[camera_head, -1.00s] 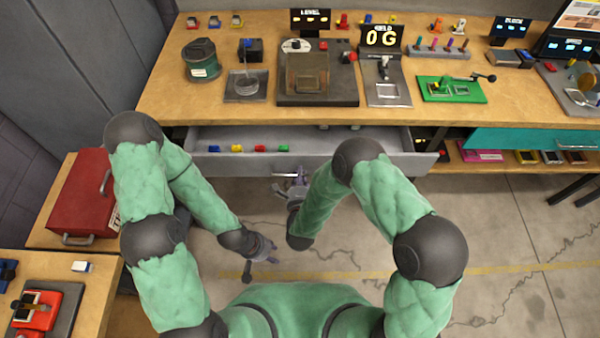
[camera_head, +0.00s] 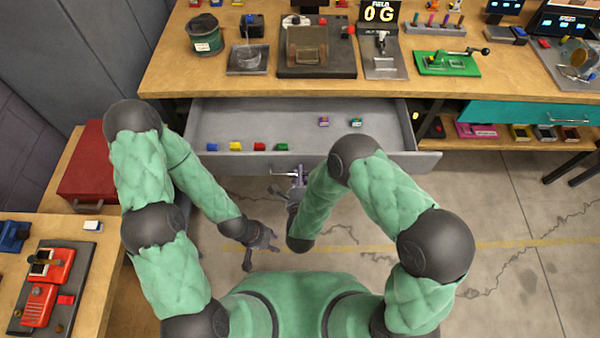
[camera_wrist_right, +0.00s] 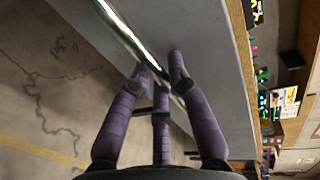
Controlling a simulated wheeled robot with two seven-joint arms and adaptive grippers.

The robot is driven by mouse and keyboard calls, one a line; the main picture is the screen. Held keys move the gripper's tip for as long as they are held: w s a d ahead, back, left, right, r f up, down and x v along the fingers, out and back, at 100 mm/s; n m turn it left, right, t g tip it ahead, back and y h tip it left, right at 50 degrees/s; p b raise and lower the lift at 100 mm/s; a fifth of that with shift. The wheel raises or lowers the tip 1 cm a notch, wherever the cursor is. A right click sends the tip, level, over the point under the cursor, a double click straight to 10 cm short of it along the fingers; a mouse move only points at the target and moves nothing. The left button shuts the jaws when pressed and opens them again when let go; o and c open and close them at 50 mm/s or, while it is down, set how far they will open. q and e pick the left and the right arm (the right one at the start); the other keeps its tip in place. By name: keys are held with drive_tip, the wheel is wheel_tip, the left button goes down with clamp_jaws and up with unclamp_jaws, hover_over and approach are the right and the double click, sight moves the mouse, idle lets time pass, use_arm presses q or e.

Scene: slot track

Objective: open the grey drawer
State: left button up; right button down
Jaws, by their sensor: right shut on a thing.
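The grey drawer (camera_head: 220,123) under the workbench is pulled well out, and its inside shows. Blue, yellow, red and green small blocks lie along its front, and two more small items lie further back. My right gripper (camera_head: 297,176) is at the middle of the drawer front, shut on the metal bar handle (camera_head: 284,174). In the right wrist view its purple fingers (camera_wrist_right: 161,82) close around the handle bar (camera_wrist_right: 125,32) against the grey front. My left gripper (camera_head: 262,252) hangs empty over the floor, lower left of the drawer; its finger opening is too small to tell.
The wooden workbench (camera_head: 205,82) above carries a green jar (camera_head: 205,35), a green fixture (camera_head: 447,63) and other devices. A teal drawer (camera_head: 530,112) is at the right. A red toolbox (camera_head: 90,170) and a side table stand at left. Floor below is clear.

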drive_tip(key=c, duration=1.4)
unclamp_jaws()
drive_tip(key=shift+v, duration=3.75)
drive_tip(key=shift+f, duration=0.2)
